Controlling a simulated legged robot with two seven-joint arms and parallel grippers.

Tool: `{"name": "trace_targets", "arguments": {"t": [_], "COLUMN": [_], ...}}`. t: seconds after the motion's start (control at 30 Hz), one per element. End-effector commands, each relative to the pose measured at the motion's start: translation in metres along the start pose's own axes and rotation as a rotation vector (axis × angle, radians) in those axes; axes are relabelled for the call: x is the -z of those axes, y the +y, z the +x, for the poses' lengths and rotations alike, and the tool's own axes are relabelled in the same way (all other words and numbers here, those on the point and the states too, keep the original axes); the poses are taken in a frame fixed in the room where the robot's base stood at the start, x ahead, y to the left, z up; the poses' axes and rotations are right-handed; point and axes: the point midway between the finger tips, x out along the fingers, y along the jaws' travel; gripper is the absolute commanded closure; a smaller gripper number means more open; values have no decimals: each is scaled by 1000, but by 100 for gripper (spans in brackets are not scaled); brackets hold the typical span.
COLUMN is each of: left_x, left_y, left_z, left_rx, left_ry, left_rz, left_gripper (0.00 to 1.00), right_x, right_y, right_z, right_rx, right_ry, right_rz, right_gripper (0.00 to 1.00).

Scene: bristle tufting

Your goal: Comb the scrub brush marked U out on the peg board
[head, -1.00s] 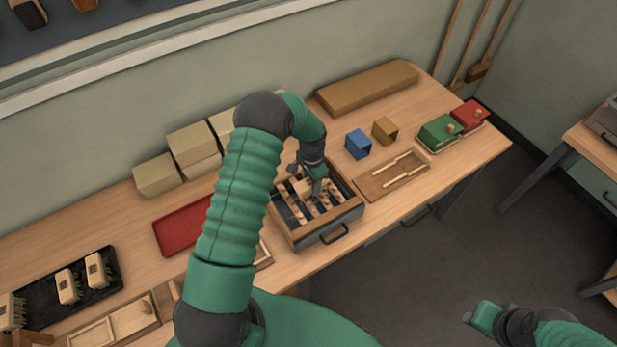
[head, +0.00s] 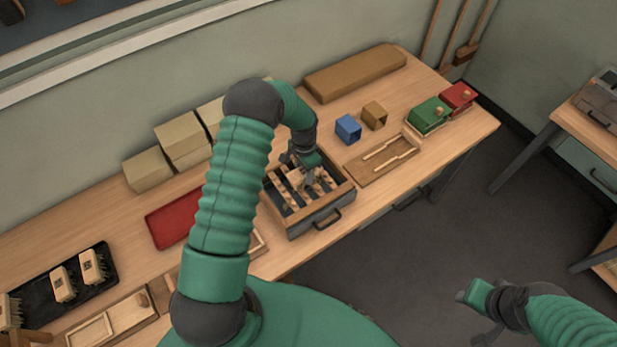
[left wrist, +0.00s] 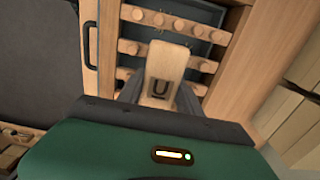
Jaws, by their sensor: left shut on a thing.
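My left gripper (head: 304,172) is shut on the scrub brush marked U, above the peg board. The brush (left wrist: 165,68) is a pale wooden block with a dark U in the left wrist view; its bristles are hidden beneath it. The peg board (head: 318,208) is a wooden-rimmed box with rows of round pegs and a dark floor; it also shows in the left wrist view (left wrist: 107,50). The brush is among the peg rows; I cannot tell whether it touches them. My right gripper (head: 482,312) hangs low at the right, away from the table; its jaw opening is unclear.
A black tray (head: 97,297) with several brushes lies at the left. A red tray (head: 165,225) is left of the peg board, partly behind my arm. Blue (head: 348,128) and brown (head: 374,114) boxes, a tray with sticks (head: 372,172), and green (head: 427,116) and red (head: 458,98) boxes stand right.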

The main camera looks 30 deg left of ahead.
Motion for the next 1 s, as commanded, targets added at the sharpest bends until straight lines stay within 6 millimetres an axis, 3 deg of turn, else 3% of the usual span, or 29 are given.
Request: {"name": "trace_targets", "arguments": {"t": [0.27, 0.6, 0.77, 1.0], "left_x": [-1, -1, -1, -1], "left_y": [-14, -45, -48, -48], "left_z": [1, -2, -5, -26], "left_rx": [2, 2, 2, 2], "left_ry": [0, 1, 1, 1], "left_rz": [-2, -3, 0, 0], "left_gripper": [96, 96, 96, 96], "right_x": [-1, -4, -4, 0], "right_y": [0, 0, 0, 0], "right_z": [5, 16, 15, 0], "right_rx": [0, 0, 0, 0], "right_ry": [0, 0, 0, 0], "right_rz": [0, 0, 0, 0], "right_gripper": [64, 64, 64, 64]}}
